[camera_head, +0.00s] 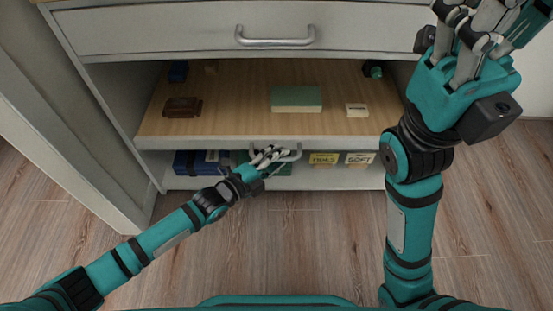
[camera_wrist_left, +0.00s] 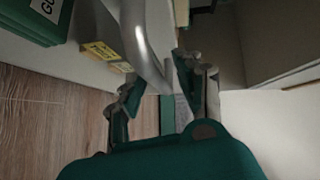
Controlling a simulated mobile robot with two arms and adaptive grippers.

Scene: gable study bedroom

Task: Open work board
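The work board (camera_head: 235,118) is a wood-topped panel with a pale front edge, below a closed drawer in the head view. Its grey handle (camera_head: 290,153) is on the front edge. The handle also shows large in the left wrist view (camera_wrist_left: 146,45). My left gripper (camera_head: 268,158) is at the handle. In the left wrist view its fingers (camera_wrist_left: 160,88) are apart, with the handle bar between or just beyond them; contact is unclear. My right gripper (camera_head: 480,28) is raised at the upper right, away from the board; its finger opening is unclear.
On the board are a green block (camera_head: 296,98), a brown item (camera_head: 182,107), a small white block (camera_head: 357,110) and a green bottle (camera_head: 374,70). Labelled boxes (camera_head: 323,158) sit on the shelf below. A drawer handle (camera_head: 275,41) is above. Floor in front is clear.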

